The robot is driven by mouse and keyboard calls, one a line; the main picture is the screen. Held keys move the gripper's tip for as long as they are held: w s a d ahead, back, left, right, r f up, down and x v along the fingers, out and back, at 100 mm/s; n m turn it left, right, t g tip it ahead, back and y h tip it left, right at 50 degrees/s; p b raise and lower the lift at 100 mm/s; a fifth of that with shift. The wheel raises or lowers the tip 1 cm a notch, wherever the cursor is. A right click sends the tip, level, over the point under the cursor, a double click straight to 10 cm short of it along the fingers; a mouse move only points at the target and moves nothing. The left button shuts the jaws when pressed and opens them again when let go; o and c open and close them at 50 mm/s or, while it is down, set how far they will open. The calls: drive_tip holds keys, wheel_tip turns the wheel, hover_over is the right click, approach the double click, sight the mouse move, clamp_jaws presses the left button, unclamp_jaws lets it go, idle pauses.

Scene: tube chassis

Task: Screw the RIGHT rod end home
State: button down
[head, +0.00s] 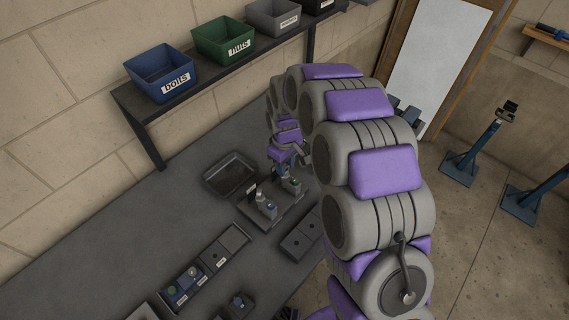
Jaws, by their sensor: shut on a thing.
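A flat grey fixture plate (252,212) lies on the bench and carries two small blocks. The left block (269,210) has a pale metal piece, which looks like a rod end (260,194), standing on it. The right block (293,188) has a green mark on top. My gripper (284,170) reaches down just above and behind the right block. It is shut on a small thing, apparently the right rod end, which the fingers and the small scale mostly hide. I cannot tell how deep its thread sits.
A shallow dark tray (230,177) lies left of the fixture. A flat dark block (301,241) and a long parts holder (204,266) lie nearer. Blue (161,75) and green (223,42) bins stand on the wall shelf. The left bench is clear.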

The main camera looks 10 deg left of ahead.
drive_tip(key=m+p, duration=0.1)
drive_tip(key=m, duration=0.4)
idle(0.3)
drive_tip(key=m, duration=0.2)
drive_tip(key=shift+d+m+p, duration=0.1)
drive_tip(key=shift+m+p, duration=0.2)
drive_tip(key=shift+p, duration=0.05)
drive_tip(key=shift+f+m, duration=0.1)
drive_tip(key=shift+m, duration=1.3)
drive_tip(key=m+p, duration=0.2)
drive_tip(key=m, duration=0.3)
